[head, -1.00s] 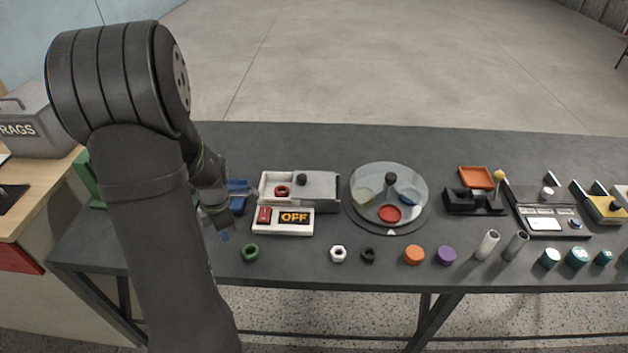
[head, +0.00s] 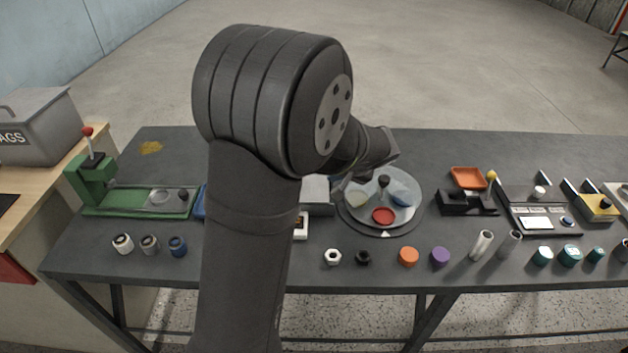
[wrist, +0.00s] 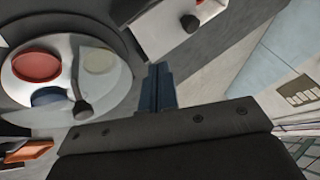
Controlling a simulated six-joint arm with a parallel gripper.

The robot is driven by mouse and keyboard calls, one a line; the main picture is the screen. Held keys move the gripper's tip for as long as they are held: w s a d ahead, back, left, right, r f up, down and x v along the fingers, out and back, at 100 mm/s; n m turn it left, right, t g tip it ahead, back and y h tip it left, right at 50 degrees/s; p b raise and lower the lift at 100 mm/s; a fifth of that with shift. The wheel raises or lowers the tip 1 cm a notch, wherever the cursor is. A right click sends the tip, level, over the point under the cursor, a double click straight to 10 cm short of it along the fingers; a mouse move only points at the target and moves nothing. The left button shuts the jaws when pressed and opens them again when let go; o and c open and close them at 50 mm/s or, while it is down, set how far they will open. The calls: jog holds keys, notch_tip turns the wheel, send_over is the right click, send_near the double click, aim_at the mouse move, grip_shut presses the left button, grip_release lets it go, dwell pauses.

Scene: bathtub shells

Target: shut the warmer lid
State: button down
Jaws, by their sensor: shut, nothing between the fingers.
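The warmer is a white box with a grey lid carrying a black knob. In the head view my arm hides most of it; part of the grey lid (head: 317,196) and of the front panel (head: 301,227) show. In the wrist view the knob (wrist: 190,23) and one end of the warmer (wrist: 150,38) are at the top; the rest is out of frame. My gripper (wrist: 160,72) is shut and empty, its blue fingers apart from the warmer and below the knob in that view.
A white nut (head: 332,257) and black nut (head: 363,258) lie in front. A green press (head: 130,201) is at left. The table's back strip is clear.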

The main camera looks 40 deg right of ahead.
aim_at(321, 196)
jog(key=x, duration=0.9)
jog(key=shift+w+f, duration=0.15)
jog(key=shift+f, duration=0.15)
jog(key=w, duration=0.1)
jog(key=w+a, duration=0.1)
jog(key=w, duration=0.1)
jog(key=shift+a, duration=0.35)
jog(key=shift+w+a, duration=0.2)
jog(key=shift+w, duration=0.1)
jog(key=w+a, duration=0.7)
jog(key=shift+w+a, duration=0.35)
jog(key=shift+a, duration=0.05)
